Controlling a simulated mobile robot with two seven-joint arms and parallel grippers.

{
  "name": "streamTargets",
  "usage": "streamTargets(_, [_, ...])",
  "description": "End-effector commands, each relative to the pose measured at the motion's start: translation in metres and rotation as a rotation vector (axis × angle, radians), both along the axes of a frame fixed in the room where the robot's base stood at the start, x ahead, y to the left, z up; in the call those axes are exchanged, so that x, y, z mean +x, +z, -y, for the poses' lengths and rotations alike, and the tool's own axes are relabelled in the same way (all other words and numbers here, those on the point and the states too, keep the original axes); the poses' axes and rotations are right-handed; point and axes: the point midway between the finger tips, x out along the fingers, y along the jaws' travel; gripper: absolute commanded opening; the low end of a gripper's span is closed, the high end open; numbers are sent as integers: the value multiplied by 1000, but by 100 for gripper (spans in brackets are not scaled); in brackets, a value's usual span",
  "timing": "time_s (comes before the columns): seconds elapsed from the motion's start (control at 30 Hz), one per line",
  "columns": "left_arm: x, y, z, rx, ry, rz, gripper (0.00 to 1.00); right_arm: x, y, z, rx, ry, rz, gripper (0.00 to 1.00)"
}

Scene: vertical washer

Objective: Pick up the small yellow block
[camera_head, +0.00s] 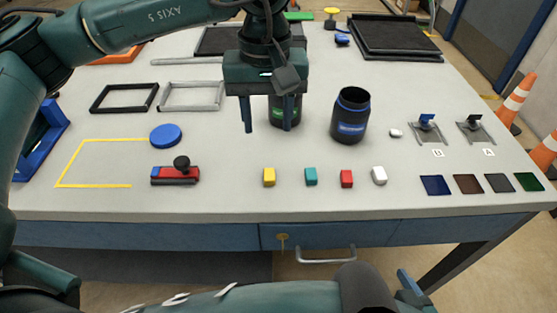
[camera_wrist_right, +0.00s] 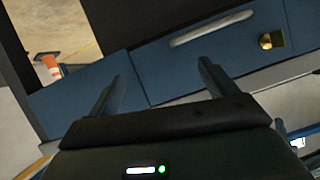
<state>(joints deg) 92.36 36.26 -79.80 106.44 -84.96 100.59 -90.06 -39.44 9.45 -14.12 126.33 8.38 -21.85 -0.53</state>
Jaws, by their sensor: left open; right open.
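The small yellow block (camera_head: 269,177) stands on the table near its front edge, left of a teal block (camera_head: 311,176), a red block (camera_head: 346,178) and a white block (camera_head: 379,175). My left gripper (camera_head: 268,128) hangs over the table with its fingers pointing down, behind and above the yellow block. It is open, with nothing gripped; a dark container (camera_head: 286,108) shows behind its right finger. My right gripper (camera_wrist_right: 157,88) is open and empty in the right wrist view, facing the blue drawer front below the tabletop. The yellow block does not show in that view.
A dark blue-labelled jar (camera_head: 351,115) stands right of my left gripper. A red and blue block with a black knob (camera_head: 176,173) and a blue disc (camera_head: 166,136) lie to the left. The drawer handle (camera_wrist_right: 211,28) is ahead of my right gripper. The table around the yellow block is clear.

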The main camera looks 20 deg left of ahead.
Motion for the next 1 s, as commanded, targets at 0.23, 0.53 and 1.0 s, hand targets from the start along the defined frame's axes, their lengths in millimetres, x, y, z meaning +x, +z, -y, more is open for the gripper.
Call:
streamTargets(0.23, [-2, -45, 0, 4, -2, -6, 45, -7, -4, -1, 1, 2, -20, 85])
streamTargets(0.53, [-1, -77, 0, -1, -1, -2, 45, -7, -3, -1, 1, 2, -19, 85])
streamTargets(1.0, [-2, -128, 2, -1, -1, -3, 45, 0, 0, -2, -1, 8, -18, 85])
